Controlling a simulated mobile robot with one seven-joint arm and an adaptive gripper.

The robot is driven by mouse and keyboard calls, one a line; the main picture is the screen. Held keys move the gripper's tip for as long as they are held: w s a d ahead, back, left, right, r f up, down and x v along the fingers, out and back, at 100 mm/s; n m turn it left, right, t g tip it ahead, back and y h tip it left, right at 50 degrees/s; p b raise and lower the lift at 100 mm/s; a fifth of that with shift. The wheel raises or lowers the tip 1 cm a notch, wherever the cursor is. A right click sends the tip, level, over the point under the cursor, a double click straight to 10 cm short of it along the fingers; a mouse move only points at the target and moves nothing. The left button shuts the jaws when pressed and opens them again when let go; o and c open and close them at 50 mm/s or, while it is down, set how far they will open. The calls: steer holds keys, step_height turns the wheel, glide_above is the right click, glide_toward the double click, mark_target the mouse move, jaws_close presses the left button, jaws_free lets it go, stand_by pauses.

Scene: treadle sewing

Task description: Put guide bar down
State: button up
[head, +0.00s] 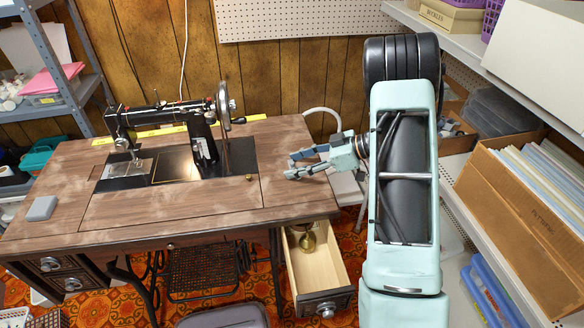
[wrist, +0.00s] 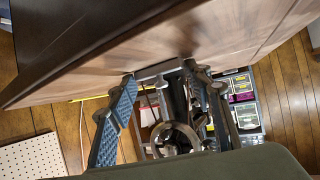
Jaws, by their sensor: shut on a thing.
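My gripper (head: 291,165) is over the right end of the wooden sewing table (head: 225,205), its fingers pointing left toward the machine. In the wrist view, a short grey bar (wrist: 160,70) spans the space between the fingertips; it appears to be the guide bar, held by its ends. It is too small to make out in the head view. In the wrist view the tabletop fills the upper part, close to the fingertips; I cannot tell whether the bar touches it.
The black sewing machine (head: 165,128) with its handwheel (head: 223,105) stands left of my gripper. A grey block (head: 41,208) lies at the table's left. An open drawer (head: 314,268) juts out below. The table's front right is clear. Shelving with a folder box (head: 520,225) is at right.

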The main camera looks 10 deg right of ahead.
steer(key=c, duration=0.3)
steer(key=shift+r, duration=0.5)
step_height(320, 180, up, 2)
steer(key=shift+r+p, duration=0.15)
steer(key=shift+p, duration=0.35)
steer(key=s+a+r+p, duration=0.45)
steer(key=s+r, duration=0.55)
steer(key=s, duration=0.3)
steer(key=d+r+m+p, duration=0.1)
steer(key=r+p, duration=0.1)
steer(key=p, duration=0.4)
steer(key=w+d+r+t+p, duration=0.1)
steer(key=r+p, duration=0.1)
steer(key=p, duration=0.5)
steer(key=w+d+r+m+t+h+p, duration=0.1)
steer(key=r+p, duration=0.1)
steer(key=p, duration=0.4)
steer(key=shift+d+r+m, duration=0.3)
steer(key=shift+d+r, duration=0.05)
steer(key=shift+d, duration=0.05)
